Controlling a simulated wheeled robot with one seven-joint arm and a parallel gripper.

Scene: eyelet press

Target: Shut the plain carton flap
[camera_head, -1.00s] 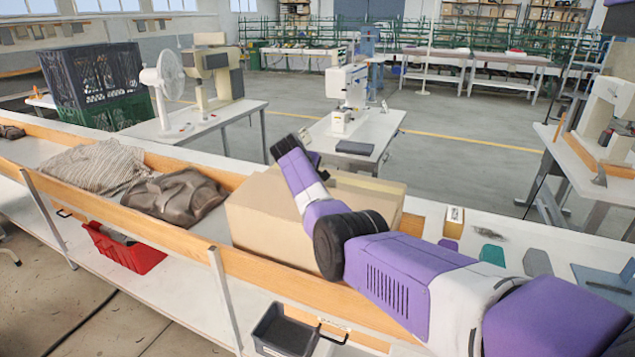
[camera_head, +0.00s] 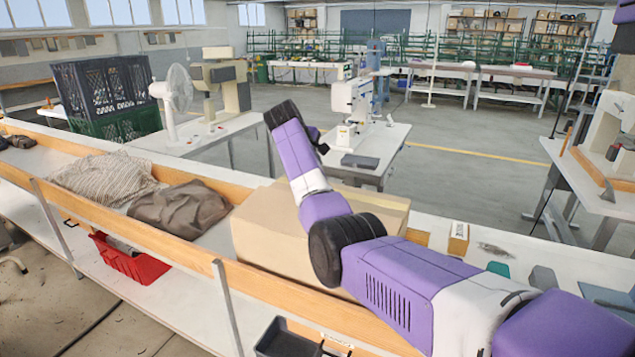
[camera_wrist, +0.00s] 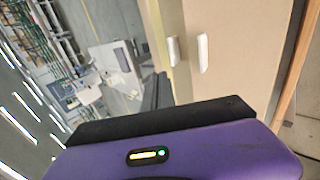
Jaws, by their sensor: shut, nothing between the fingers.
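The tan carton (camera_head: 268,236) stands on the bench behind the wooden rail, partly hidden by my arm. Its paler top (camera_head: 385,207) shows to the right of my forearm. In the wrist view the carton's broad tan face (camera_wrist: 238,70) fills the right side, with a narrower tan strip (camera_wrist: 172,18) beside it. A small white tab sits on each. I cannot tell how far the flap stands open. My gripper (camera_wrist: 158,90) is shut and empty, beside the strip's near end in that view; contact cannot be made out. In the head view my forearm rises above the carton.
A crumpled brown cloth (camera_head: 180,206) and a striped cloth (camera_head: 105,178) lie left of the carton. A small box (camera_head: 458,238) stands to its right. A wooden rail (camera_head: 130,225) runs along the front. A red bin (camera_head: 130,260) sits below.

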